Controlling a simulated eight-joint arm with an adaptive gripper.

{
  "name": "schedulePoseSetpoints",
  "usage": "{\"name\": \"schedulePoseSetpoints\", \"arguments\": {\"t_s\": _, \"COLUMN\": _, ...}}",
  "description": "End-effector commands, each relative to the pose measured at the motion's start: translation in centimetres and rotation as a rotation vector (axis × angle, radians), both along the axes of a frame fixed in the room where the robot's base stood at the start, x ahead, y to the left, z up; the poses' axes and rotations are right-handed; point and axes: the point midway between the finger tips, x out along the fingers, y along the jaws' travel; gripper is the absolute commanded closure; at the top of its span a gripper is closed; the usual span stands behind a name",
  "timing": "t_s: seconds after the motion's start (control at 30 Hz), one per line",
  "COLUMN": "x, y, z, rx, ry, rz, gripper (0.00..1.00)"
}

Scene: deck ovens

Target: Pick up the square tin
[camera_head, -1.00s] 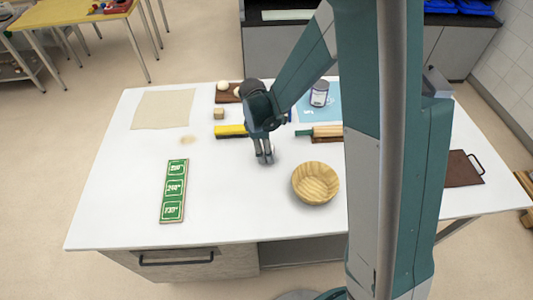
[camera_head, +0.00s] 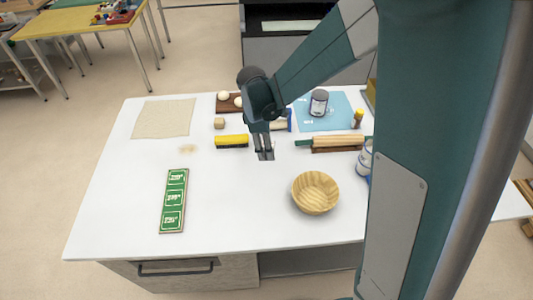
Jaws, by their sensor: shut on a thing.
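My gripper (camera_head: 265,154) is over the white worktop, near its middle, pointing down. Its fingers are shut on a small, pale grey thing that seems to be the square tin. The fingers hide most of it, so its shape and its gap to the worktop are hard to tell.
On the white worktop (camera_head: 230,220), a yellow-black brush (camera_head: 232,141) lies left of my gripper and a wooden bowl (camera_head: 315,192) lower right. A green sign (camera_head: 174,200) lies left; the front middle is clear.

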Motion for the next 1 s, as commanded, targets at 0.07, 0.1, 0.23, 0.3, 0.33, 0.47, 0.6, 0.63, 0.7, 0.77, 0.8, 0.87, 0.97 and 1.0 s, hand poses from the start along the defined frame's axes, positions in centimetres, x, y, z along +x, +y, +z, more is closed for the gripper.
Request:
{"name": "schedulePoseSetpoints", "arguments": {"t_s": 0.07, "x": 0.0, "y": 0.0, "z": 0.8, "rx": 0.0, "ry": 0.0, "rz": 0.0, "gripper": 0.79}}
{"name": "schedulePoseSetpoints", "arguments": {"t_s": 0.1, "x": 0.0, "y": 0.0, "z": 1.1, "rx": 0.0, "ry": 0.0, "rz": 0.0, "gripper": 0.79}}
{"name": "schedulePoseSetpoints", "arguments": {"t_s": 0.23, "x": 0.0, "y": 0.0, "z": 1.7, "rx": 0.0, "ry": 0.0, "rz": 0.0, "gripper": 0.79}}
{"name": "schedulePoseSetpoints", "arguments": {"t_s": 0.3, "x": 0.0, "y": 0.0, "z": 1.9, "rx": 0.0, "ry": 0.0, "rz": 0.0, "gripper": 0.79}}
{"name": "schedulePoseSetpoints", "arguments": {"t_s": 0.33, "x": 0.0, "y": 0.0, "z": 1.9, "rx": 0.0, "ry": 0.0, "rz": 0.0, "gripper": 0.79}}
{"name": "schedulePoseSetpoints", "arguments": {"t_s": 0.47, "x": 0.0, "y": 0.0, "z": 1.9, "rx": 0.0, "ry": 0.0, "rz": 0.0, "gripper": 0.79}}
{"name": "schedulePoseSetpoints", "arguments": {"t_s": 0.6, "x": 0.0, "y": 0.0, "z": 1.9, "rx": 0.0, "ry": 0.0, "rz": 0.0, "gripper": 0.79}}
{"name": "schedulePoseSetpoints", "arguments": {"t_s": 0.63, "x": 0.0, "y": 0.0, "z": 1.9, "rx": 0.0, "ry": 0.0, "rz": 0.0, "gripper": 0.79}}
{"name": "schedulePoseSetpoints", "arguments": {"t_s": 0.7, "x": 0.0, "y": 0.0, "z": 1.9, "rx": 0.0, "ry": 0.0, "rz": 0.0, "gripper": 0.79}}
{"name": "schedulePoseSetpoints", "arguments": {"t_s": 0.77, "x": 0.0, "y": 0.0, "z": 1.9, "rx": 0.0, "ry": 0.0, "rz": 0.0, "gripper": 0.79}}
{"name": "schedulePoseSetpoints", "arguments": {"t_s": 0.8, "x": 0.0, "y": 0.0, "z": 1.9, "rx": 0.0, "ry": 0.0, "rz": 0.0, "gripper": 0.79}}
{"name": "schedulePoseSetpoints", "arguments": {"t_s": 0.87, "x": 0.0, "y": 0.0, "z": 1.9, "rx": 0.0, "ry": 0.0, "rz": 0.0, "gripper": 0.79}}
{"name": "schedulePoseSetpoints", "arguments": {"t_s": 0.97, "x": 0.1, "y": 0.0, "z": 1.9, "rx": 0.0, "ry": 0.0, "rz": 0.0, "gripper": 0.79}}
{"name": "schedulePoseSetpoints", "arguments": {"t_s": 1.0, "x": 0.2, "y": -0.1, "z": 2.0, "rx": 0.0, "ry": 0.0, "rz": 0.001, "gripper": 0.79}}
